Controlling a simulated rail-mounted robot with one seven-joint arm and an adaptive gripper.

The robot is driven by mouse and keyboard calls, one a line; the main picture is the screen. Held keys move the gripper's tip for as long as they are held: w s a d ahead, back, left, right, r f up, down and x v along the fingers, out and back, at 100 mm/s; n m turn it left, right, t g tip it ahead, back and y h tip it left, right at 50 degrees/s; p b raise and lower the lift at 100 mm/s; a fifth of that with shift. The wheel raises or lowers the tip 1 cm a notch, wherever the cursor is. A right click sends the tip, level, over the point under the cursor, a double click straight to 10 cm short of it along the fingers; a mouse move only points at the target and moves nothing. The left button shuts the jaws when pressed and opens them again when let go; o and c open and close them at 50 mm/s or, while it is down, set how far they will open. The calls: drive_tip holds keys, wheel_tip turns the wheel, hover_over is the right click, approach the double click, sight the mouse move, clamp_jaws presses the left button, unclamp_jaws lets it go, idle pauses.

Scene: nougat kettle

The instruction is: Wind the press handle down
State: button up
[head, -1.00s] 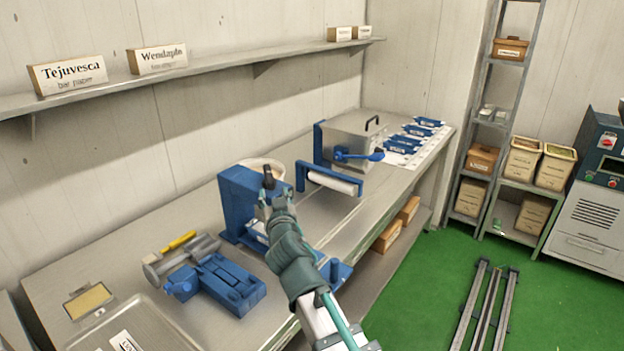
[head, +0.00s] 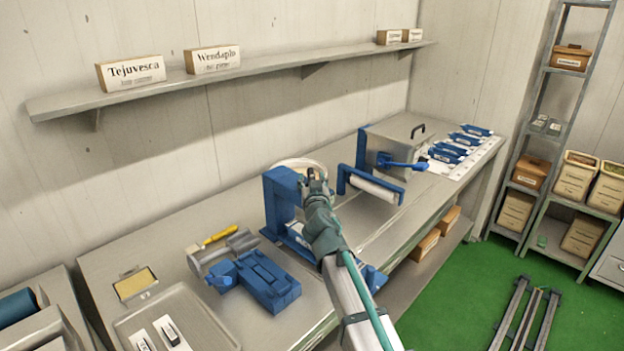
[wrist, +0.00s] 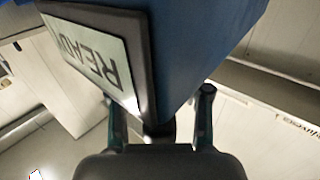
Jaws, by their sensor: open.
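A blue upright machine (head: 283,203) stands on the bench. My gripper (head: 316,182) is at its upper front right, jaws open. In the wrist view, the blue body (wrist: 205,35) and a dark-framed "READY" display (wrist: 95,60) fill the upper part, close ahead of my gripper (wrist: 160,108). A small dark part (wrist: 158,130) shows between the fingers; I cannot tell what it is or whether they touch it. No part is clearly recognisable as the press handle. A blue lever (head: 405,166) sits on a grey metal box (head: 392,145) farther right. My arm hides part of the blue machine's front.
A blue clamp-like device (head: 262,283) and a yellow-handled tool (head: 221,236) lie left of my arm. A roller in a blue frame (head: 372,187) stands to the right. A tray (head: 205,325) is at the front left. A wall shelf (head: 285,70) runs above.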

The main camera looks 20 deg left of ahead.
clamp_jaws()
